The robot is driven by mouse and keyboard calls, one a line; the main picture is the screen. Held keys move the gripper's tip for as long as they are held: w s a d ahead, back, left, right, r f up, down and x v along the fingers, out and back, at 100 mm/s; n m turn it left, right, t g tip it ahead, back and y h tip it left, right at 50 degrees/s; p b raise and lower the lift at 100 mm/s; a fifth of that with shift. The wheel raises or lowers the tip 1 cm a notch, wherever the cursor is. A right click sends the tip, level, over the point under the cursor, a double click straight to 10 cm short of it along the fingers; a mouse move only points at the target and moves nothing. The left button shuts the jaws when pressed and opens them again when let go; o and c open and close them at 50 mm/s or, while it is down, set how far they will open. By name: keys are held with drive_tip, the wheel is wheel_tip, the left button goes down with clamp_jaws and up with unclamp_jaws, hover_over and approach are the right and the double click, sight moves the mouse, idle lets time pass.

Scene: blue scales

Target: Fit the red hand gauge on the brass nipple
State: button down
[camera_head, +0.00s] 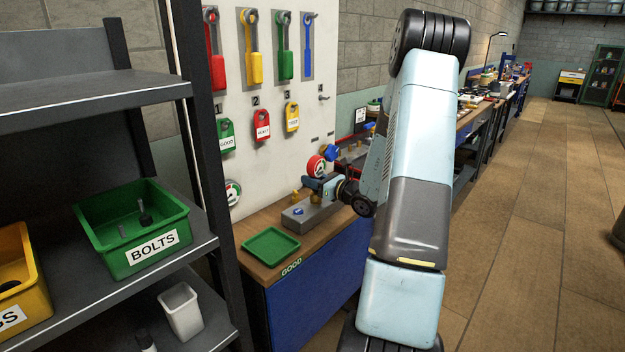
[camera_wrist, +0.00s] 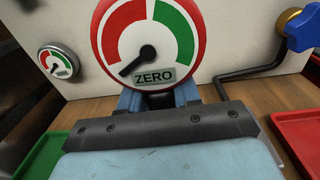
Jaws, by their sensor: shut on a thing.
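My gripper (camera_head: 320,184) is shut on the red hand gauge (camera_head: 316,166) and holds it above the bench. In the wrist view the gauge (camera_wrist: 150,42) has a red rim, a white, red and green dial, and a ZERO label. It stands above the blue jaws (camera_wrist: 155,97), which hide its lower end. In the head view small brass fittings (camera_head: 295,196) show at the grey block (camera_head: 303,216) below the gauge; I cannot tell which is the nipple. A brass fitting (camera_wrist: 289,17) with a blue handle (camera_wrist: 302,30) also shows at the right in the wrist view.
A dark bent pipe (camera_wrist: 250,75) runs beside the gauge. A silver-rimmed gauge (camera_wrist: 57,63) is on the white panel (camera_head: 270,150). A green tray (camera_head: 271,246) lies at the bench front left; a red tray (camera_wrist: 298,130) is at right. A dark shelf (camera_head: 85,95) stands at left.

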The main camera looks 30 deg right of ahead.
drive_tip(key=shift+f, duration=0.2)
drive_tip(key=c, duration=0.7)
unclamp_jaws()
